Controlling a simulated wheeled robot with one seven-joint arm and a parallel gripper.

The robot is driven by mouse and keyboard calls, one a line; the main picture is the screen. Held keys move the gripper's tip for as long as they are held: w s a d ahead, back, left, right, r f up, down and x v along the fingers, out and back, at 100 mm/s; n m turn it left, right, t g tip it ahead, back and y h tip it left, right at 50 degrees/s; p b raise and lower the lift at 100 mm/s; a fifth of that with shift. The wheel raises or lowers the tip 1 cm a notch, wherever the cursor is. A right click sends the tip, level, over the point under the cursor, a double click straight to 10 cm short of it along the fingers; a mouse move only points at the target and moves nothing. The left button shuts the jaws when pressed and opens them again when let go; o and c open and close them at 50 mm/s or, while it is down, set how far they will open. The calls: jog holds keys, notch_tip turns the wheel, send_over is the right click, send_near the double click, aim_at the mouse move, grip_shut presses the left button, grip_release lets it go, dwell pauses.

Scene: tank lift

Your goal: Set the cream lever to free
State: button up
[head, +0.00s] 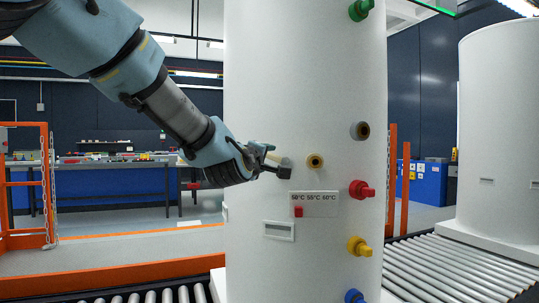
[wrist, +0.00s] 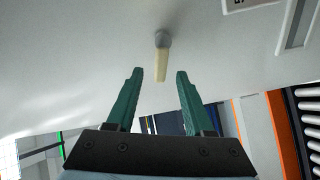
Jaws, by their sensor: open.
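The cream lever (wrist: 161,66) hangs from a grey pivot on the white tank (head: 300,90). In the wrist view it points down the picture, and its free end shows between my two green fingertips. My gripper (wrist: 159,76) is open, with a gap on both sides of the lever; I cannot tell whether the lever is within the fingers' depth. In the head view my gripper (head: 275,160) is at the tank's left front side, and the cream lever (head: 279,159) is partly hidden by it. No marking for free is legible.
A roller conveyor (head: 460,268) and second tank (head: 500,130) stand right. An orange rail (head: 110,276) runs at lower left.

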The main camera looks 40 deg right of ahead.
aim_at(277, 158)
jog(key=shift+x, duration=1.5)
jog(key=shift+a, duration=0.1)
grip_shut()
